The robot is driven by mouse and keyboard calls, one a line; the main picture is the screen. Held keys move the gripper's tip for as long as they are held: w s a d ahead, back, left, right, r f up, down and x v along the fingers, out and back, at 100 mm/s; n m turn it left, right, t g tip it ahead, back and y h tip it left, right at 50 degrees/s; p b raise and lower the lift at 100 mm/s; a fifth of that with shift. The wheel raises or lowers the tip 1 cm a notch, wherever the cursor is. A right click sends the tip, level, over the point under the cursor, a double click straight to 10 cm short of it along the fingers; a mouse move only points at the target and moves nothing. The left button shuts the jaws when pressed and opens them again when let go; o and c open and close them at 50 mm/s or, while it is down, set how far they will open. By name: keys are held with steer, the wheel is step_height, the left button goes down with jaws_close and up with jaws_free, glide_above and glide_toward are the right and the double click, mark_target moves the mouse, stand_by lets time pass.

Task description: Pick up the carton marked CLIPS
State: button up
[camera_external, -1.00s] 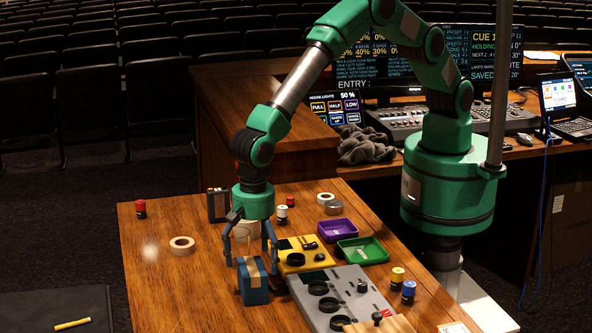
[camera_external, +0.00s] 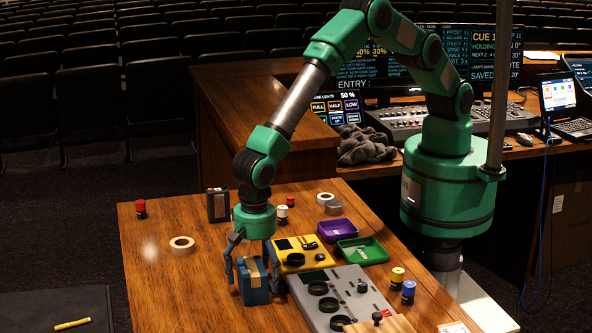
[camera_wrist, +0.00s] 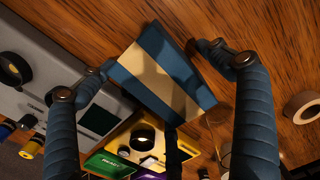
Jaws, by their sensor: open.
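A blue carton (camera_external: 253,289) with a tan tape strip stands upright near the front edge of the wooden table. No CLIPS mark can be read on it in either view. My gripper (camera_external: 252,270) points down over the carton, with its fingers spread on either side of the carton's upper part. In the wrist view the carton (camera_wrist: 150,72) lies between the two open fingers. The left finger is very close to its side; I cannot tell if it touches. There is a small gap at the right finger.
A yellow device (camera_external: 303,258) and a grey device with black knobs (camera_external: 345,285) stand close right of the carton. Purple (camera_external: 338,230) and green (camera_external: 368,243) trays are behind. A tape roll (camera_external: 182,246) lies left, where the table is mostly clear.

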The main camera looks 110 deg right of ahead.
stand_by(0.4)
steer(key=c, duration=1.5)
steer(key=shift+r, duration=0.1)
steer(key=shift+r+p, duration=0.65)
steer(key=shift+r, duration=4.3)
